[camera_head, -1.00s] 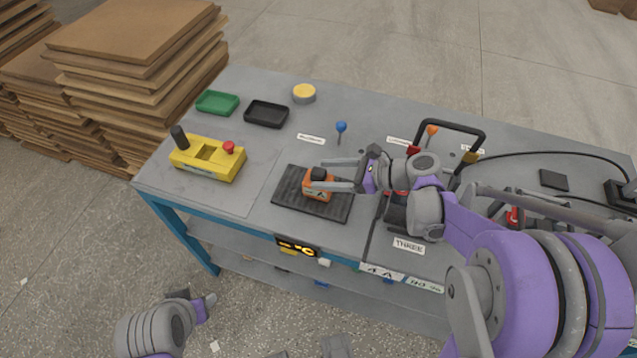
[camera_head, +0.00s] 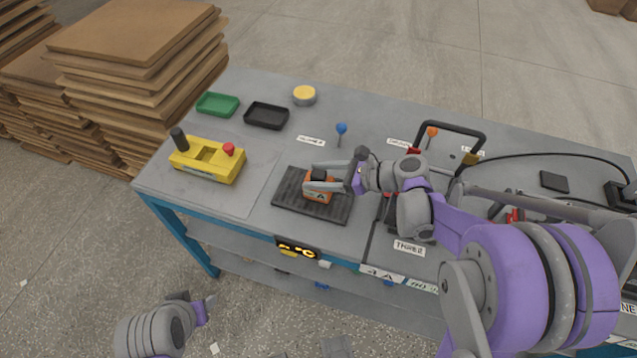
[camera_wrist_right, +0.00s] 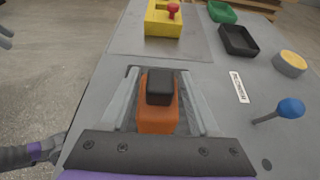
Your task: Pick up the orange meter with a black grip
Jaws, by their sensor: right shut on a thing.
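The orange meter with a black grip (camera_head: 318,192) sits on a dark ribbed mat (camera_head: 286,193) near the table's front edge. My right gripper (camera_head: 320,180) reaches in from the right and is shut on the meter, one finger on each side. In the right wrist view the meter's orange body (camera_wrist_right: 158,118) and its black grip lie between the two fingers. I cannot tell a gap between the meter and the mat. My left gripper (camera_head: 203,306) is off the table at the lower left; its fingers show too little to judge.
A yellow control box (camera_head: 207,160) with a red button stands left of the mat. Green (camera_head: 217,103) and black (camera_head: 266,115) trays and a yellow-topped round tin (camera_head: 304,95) are behind. A blue-knobbed lever (camera_head: 341,130) rises behind my right gripper. The table's left front is clear.

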